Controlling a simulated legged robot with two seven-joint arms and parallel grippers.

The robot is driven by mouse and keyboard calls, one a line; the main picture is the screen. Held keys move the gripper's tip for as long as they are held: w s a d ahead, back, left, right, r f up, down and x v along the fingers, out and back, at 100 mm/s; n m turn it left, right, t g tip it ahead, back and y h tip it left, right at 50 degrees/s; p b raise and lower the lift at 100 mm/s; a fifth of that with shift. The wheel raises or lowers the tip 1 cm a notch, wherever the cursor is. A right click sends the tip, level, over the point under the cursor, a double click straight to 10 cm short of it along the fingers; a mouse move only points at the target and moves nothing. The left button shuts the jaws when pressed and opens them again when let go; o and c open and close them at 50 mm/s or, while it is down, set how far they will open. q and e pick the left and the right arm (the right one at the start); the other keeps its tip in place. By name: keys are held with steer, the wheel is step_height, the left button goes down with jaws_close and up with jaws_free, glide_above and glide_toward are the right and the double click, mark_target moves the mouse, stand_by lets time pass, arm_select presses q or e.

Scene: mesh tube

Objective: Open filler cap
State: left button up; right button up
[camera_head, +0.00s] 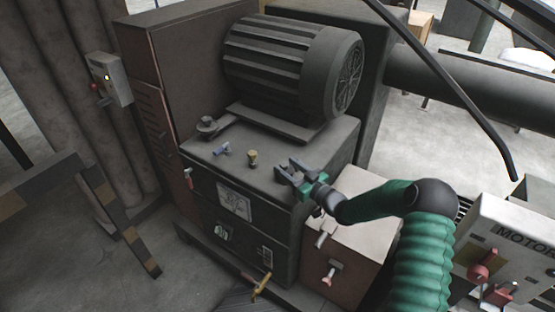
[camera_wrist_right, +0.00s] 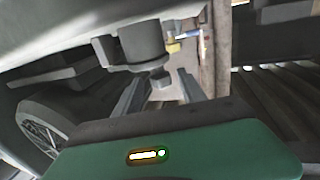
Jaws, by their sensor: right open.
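A dark round cap-like fitting (camera_head: 207,124) with a small knob stands on the far left part of the machine's top (camera_head: 265,172); I take it as the filler cap. In the right wrist view, a dark cylinder with a knob (camera_wrist_right: 140,43), apparently this fitting, shows beyond the fingers, apart from them. A brass-coloured fitting (camera_head: 252,158) and a blue-handled valve (camera_head: 222,148) stand on the same top. My right gripper (camera_head: 287,168) is open and empty, over the top's right front part, right of the brass fitting. My left gripper is not in view.
A large ribbed motor (camera_head: 290,65) stands behind the fittings. A box with levers (camera_head: 350,245) is at the right of the machine, and a red-knobbed motor panel (camera_head: 505,255) is at the far right. A switch box (camera_head: 108,78) is at the left.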

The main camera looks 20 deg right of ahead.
steer(key=x, duration=0.5)
steer(key=shift+r, duration=0.15)
steer(key=shift+s, duration=0.1)
jaws_close()
stand_by(1.1)
